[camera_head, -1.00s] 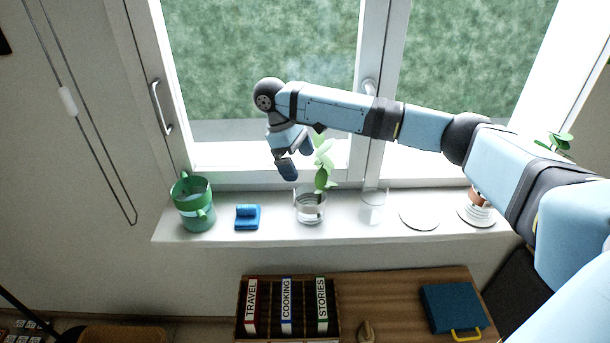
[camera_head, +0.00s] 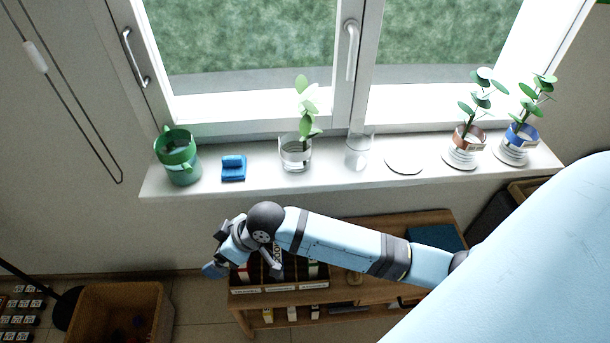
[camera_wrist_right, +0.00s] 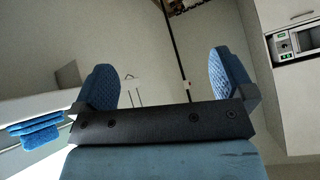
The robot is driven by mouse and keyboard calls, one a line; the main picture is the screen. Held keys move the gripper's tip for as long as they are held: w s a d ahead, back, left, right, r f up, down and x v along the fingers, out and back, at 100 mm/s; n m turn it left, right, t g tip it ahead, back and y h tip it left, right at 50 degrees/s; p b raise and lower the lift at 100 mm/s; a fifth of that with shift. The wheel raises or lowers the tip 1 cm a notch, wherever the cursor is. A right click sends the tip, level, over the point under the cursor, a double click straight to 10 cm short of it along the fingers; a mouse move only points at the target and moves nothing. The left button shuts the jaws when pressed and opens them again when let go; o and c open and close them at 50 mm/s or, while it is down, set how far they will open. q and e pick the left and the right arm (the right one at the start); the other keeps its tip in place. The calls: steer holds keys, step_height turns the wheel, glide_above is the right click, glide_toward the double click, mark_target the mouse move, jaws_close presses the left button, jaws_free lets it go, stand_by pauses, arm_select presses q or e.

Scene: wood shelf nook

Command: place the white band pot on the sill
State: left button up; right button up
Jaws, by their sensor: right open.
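The white band pot (camera_head: 295,155) is a clear pot with a pale band and a leafy green plant. It stands upright on the window sill (camera_head: 330,186), between a blue folded cloth and a clear glass. My right gripper (camera_head: 243,269) is in front of and below the sill, over the bookcase, apart from the pot. In the wrist view the right gripper (camera_wrist_right: 165,82) is open, with nothing between its blue fingers. My left gripper is not in view.
On the sill are a green can (camera_head: 178,160), the blue cloth (camera_head: 233,168), the clear glass (camera_head: 358,152), an empty white saucer (camera_head: 404,164), a brown band pot (camera_head: 466,142) and a blue band pot (camera_head: 518,138) on saucers. A low bookcase (camera_head: 390,228) stands below.

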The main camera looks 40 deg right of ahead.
steer(key=s+d+f+m+t+h, duration=0.1)
steer(key=s+d+f+m+t, duration=0.1)
steer(key=s+d+f, duration=0.3)
steer(key=s+d+f+m+t+h, duration=0.2)
steer(key=s+d+f, duration=0.3)
steer(key=s, duration=0.5)
steer(key=shift+s+d+m+t, duration=0.4)
steer(key=shift+d+t, duration=0.1)
steer(key=shift+t, duration=0.4)
steer(key=shift+r, duration=0.1)
step_height(320, 180, up, 3)
steer(key=p, duration=0.3)
steer(key=shift+d+r+h+p, duration=0.2)
steer(key=shift+h+p, duration=0.1)
steer(key=shift+p, duration=0.1)
